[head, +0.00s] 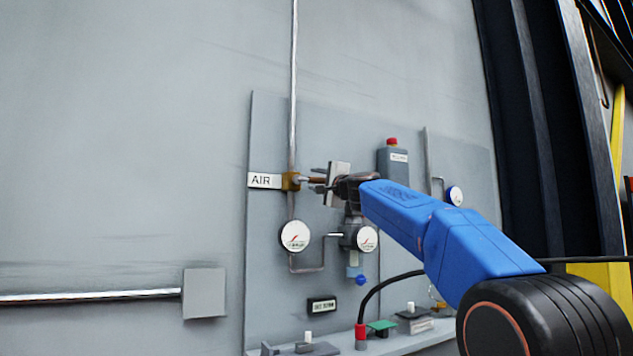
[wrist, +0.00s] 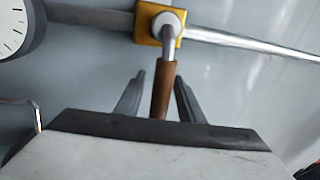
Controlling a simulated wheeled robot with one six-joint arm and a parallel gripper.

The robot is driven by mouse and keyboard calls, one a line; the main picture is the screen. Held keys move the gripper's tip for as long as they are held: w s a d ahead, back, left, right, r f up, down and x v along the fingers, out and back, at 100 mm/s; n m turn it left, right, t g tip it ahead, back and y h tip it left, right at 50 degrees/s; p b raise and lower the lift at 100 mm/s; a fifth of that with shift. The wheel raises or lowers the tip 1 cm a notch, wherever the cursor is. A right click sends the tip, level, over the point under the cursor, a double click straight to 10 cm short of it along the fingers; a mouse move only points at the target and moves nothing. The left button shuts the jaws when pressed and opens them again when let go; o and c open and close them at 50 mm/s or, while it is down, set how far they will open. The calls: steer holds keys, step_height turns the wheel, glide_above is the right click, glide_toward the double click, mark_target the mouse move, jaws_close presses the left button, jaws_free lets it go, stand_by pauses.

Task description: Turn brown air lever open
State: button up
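The brown air lever (wrist: 164,90) shows in the wrist view, running from a silver stem on a brass-yellow valve body (wrist: 146,23) down between my two fingers. My gripper (wrist: 158,82) is open, with one finger on each side of the lever and a visible gap to each. The lever's lower end is hidden behind the gripper body. In the head view, my gripper (head: 316,180) reaches from the right to the valve (head: 291,181) beside the "AIR" label (head: 264,181). The lever is hard to make out there.
Two round gauges, a left one (head: 295,235) and a right one (head: 367,238), sit below the valve. A vertical pipe (head: 293,90) runs through it. A grey box with a red button (head: 392,142) is to the right. A shelf (head: 405,338) with small parts lies below.

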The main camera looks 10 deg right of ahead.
steer(key=shift+c, duration=0.3)
jaws_close()
steer(key=shift+r, duration=0.1)
steer(key=n, duration=0.2)
steer(key=r+n+y, duration=0.1)
steer(key=r+n+g+y, duration=0.1)
steer(key=n, duration=0.1)
steer(key=shift+s+a+r+n, duration=0.1)
steer(key=shift+a+r+n, duration=0.15)
steer(key=shift+a+n, duration=0.1)
steer(key=n, duration=0.1)
steer(key=a+r+n, duration=0.1)
steer(key=n, duration=0.1)
steer(key=shift+s+r+g+y, duration=0.15)
steer(key=shift+r+g+y, duration=0.05)
steer(key=shift+g+y, duration=0.1)
steer(key=shift+s+a+r+n+g+y, duration=0.15)
steer(key=shift+a+r+n+g, duration=0.15)
steer(key=shift+n, duration=0.5)
steer(key=shift+s+a+r+n+g+y, duration=0.1)
steer(key=shift+a+r+n+g+y, duration=0.15)
steer(key=shift+n, duration=0.5)
steer(key=shift+a, duration=0.1)
